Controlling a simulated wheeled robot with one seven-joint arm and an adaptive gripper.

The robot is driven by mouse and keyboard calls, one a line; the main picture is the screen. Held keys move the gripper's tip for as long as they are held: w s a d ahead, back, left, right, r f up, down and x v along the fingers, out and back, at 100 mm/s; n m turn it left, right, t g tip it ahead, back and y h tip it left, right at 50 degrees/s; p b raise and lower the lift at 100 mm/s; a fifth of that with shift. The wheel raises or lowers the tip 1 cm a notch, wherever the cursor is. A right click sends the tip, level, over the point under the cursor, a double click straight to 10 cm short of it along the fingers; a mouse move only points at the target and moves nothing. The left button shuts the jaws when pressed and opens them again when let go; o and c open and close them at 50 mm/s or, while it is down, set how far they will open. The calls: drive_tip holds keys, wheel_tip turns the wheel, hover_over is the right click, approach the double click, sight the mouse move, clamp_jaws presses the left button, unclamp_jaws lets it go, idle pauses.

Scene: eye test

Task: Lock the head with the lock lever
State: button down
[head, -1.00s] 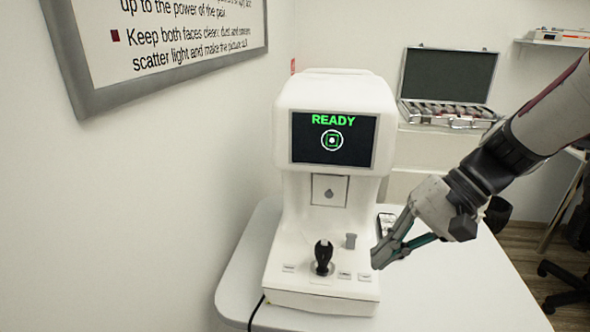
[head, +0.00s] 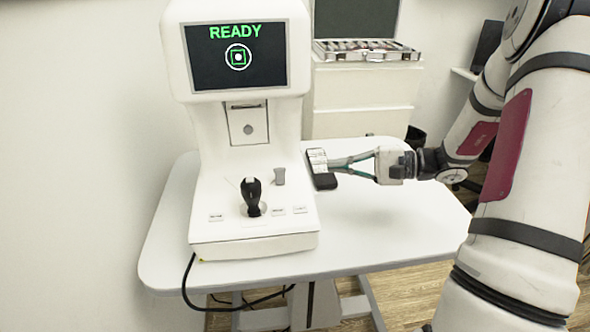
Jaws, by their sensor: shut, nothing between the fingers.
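The white eye-test machine (head: 250,236) stands on the table, with its screen (head: 238,55) reading READY in green. A black joystick (head: 252,197) stands upright on its base. A small grey upright knob (head: 279,177), which looks like the lock lever, stands behind and right of the joystick. I cannot tell from its look whether it is locked. My gripper (head: 336,163) is shut and empty, right of the machine's base, with its fingers pointing left. It is apart from the grey knob and the joystick.
A dark handset-like object with a pale top (head: 323,180) lies on the white table (head: 390,225) by my fingertips; contact is unclear. Flat labelled buttons (head: 278,212) sit near the joystick. An open lens case (head: 365,50) is behind. The table's front right is clear.

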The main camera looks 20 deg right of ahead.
sight(296, 173)
drive_tip(key=shift+a, duration=0.1)
drive_tip(key=b+x, duration=0.1)
drive_tip(key=x, duration=0.8)
drive_tip(key=shift+w+a, duration=0.2)
drive_tip(key=shift+a, duration=0.15)
drive_tip(key=shift+f+b, duration=0.1)
drive_tip(key=shift+b, duration=0.2)
